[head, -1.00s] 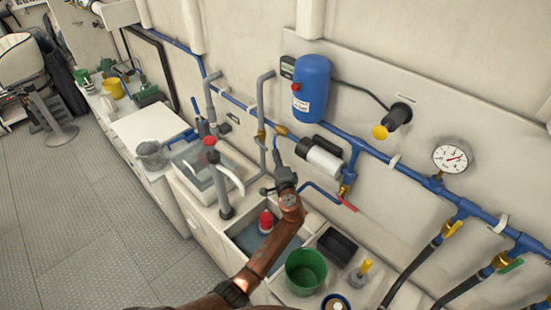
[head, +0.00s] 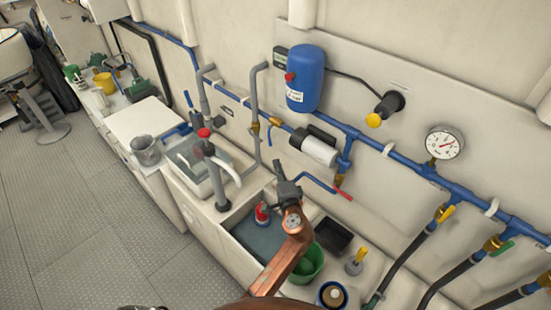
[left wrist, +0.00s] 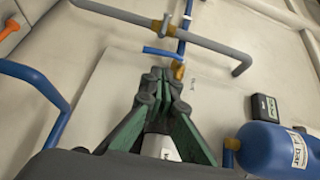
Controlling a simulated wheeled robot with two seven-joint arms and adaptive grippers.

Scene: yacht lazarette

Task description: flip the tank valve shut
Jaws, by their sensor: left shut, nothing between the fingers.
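Several lever valves are in view, and I cannot tell which one is the tank valve. A brass valve with a blue lever (head: 275,122) is on the wall left of the pump; what looks like the same blue lever shows in the left wrist view (left wrist: 160,53). My left gripper (head: 277,165) is over the sink, left of and apart from the red lever. In the left wrist view its green-sided fingers (left wrist: 167,72) are shut and empty. My right gripper is out of view.
A blue pressure tank (head: 308,78) and a gauge (head: 445,143) are on the wall. A sink tap (head: 215,165), a green bucket (head: 306,265) and a black tray (head: 332,236) crowd the counter. The floor at left is clear.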

